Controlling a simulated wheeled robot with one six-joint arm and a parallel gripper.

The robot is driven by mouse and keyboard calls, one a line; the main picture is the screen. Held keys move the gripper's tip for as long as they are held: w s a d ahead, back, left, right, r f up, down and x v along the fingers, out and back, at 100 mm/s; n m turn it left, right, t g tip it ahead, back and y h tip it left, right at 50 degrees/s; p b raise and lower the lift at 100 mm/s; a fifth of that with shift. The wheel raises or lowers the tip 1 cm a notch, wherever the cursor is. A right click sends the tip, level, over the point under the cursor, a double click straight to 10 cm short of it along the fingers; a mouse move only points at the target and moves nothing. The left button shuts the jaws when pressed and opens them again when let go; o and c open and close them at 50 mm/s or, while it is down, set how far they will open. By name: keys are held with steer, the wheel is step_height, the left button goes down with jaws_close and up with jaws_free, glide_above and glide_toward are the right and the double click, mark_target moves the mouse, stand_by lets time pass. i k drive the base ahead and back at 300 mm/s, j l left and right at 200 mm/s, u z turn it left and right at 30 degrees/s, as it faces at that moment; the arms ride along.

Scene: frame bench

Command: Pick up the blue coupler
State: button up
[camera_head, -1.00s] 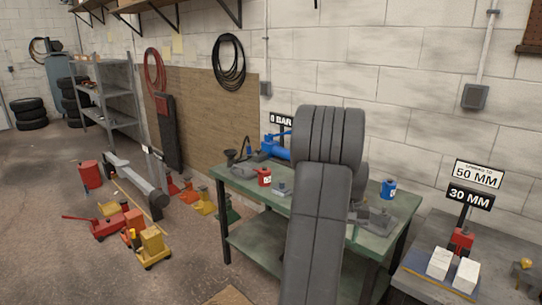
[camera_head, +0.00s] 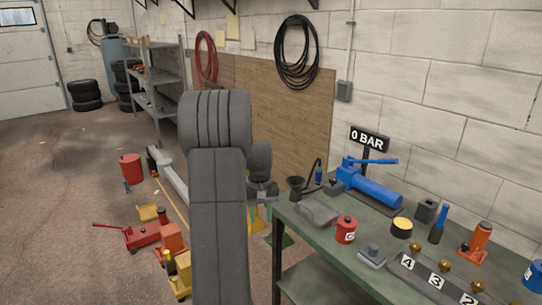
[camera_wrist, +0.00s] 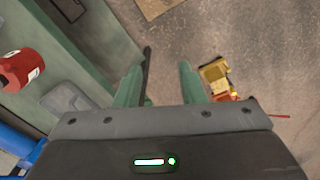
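A small blue can-shaped piece with a white label (camera_head: 533,276), which looks like the blue coupler, stands on the green bench (camera_head: 322,246) at the right edge of the head view, partly cut off. It does not show in the wrist view. My gripper's two green fingers (camera_wrist: 166,72) are apart in the wrist view, with only floor visible between them. In the head view my arm hides most of my gripper, which is off the left end of the bench, far from the blue piece.
On the bench are a red labelled can (camera_head: 345,231), a blue pump (camera_head: 372,182), a numbered manifold (camera_head: 437,281), a yellow-topped black can (camera_head: 401,228) and an orange bottle jack (camera_head: 476,243). Red and yellow jacks (camera_head: 143,236) stand on the floor at left.

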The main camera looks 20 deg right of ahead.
mark_target(318, 175)
steer(key=i+j+z, duration=0.15)
steer(key=i+z, duration=0.3)
steer(key=i, duration=0.15)
steer(key=i+j+z, duration=0.45)
steer(key=i, duration=0.15)
steer(key=i+j+z, duration=0.85)
steer(key=j, duration=0.35)
steer(key=i, duration=0.1)
